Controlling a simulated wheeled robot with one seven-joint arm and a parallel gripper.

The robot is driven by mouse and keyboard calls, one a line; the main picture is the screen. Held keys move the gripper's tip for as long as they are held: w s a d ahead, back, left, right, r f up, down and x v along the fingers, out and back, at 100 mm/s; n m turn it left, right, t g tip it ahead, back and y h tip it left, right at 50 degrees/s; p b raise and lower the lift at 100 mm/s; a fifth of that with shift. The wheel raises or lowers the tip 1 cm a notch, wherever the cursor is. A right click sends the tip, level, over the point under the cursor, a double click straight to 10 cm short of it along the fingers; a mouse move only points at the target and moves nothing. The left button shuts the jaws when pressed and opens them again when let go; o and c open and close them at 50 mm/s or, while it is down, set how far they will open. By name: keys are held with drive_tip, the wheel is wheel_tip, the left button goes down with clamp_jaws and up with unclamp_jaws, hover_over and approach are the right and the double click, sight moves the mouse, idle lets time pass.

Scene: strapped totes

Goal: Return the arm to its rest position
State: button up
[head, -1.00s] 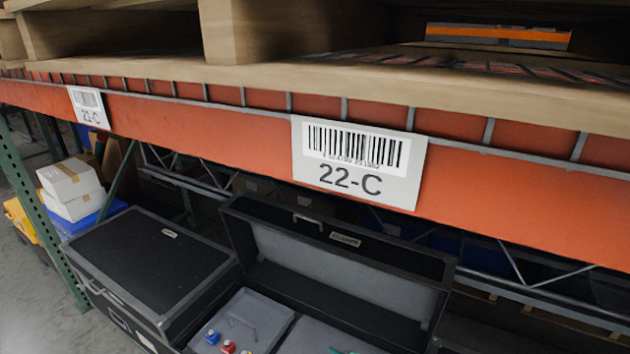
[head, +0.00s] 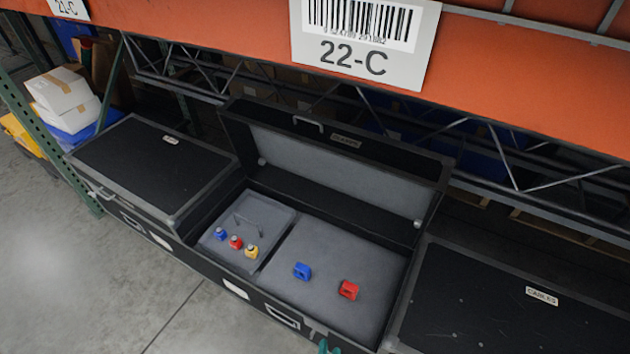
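My arm and gripper do not show clearly in the head view, so the gripper's state is hidden from me. An open black case (head: 335,140) with grey lining stands on the lower level, its lid raised at the back. Inside, on the left grey panel (head: 262,208) with a handle, stand a small blue item (head: 220,234), a red item (head: 236,242) and a yellow item (head: 251,252). On the right grey panel (head: 330,245) lie a blue block-like piece (head: 302,271) and a red one (head: 348,290), apart from each other.
A closed black case (head: 150,165) stands to the left and another closed case (head: 500,310) to the right. An orange shelf beam (head: 520,90) with a 22-C label (head: 360,60) crosses above. White boxes (head: 65,95) sit far left. Bare floor (head: 60,270) lies at the front left.

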drive_tip(key=s+a+r+n+t, duration=0.2)
drive_tip(key=s+a+r+n, duration=0.2)
drive_tip(key=s+r+n, duration=0.4)
drive_tip(key=s+r, duration=0.5)
drive_tip(key=r, duration=0.3)
drive_tip(key=shift+s+r+n+t, duration=0.15)
drive_tip(key=shift+r+n+t, duration=0.15)
drive_tip(key=shift+t, duration=0.1)
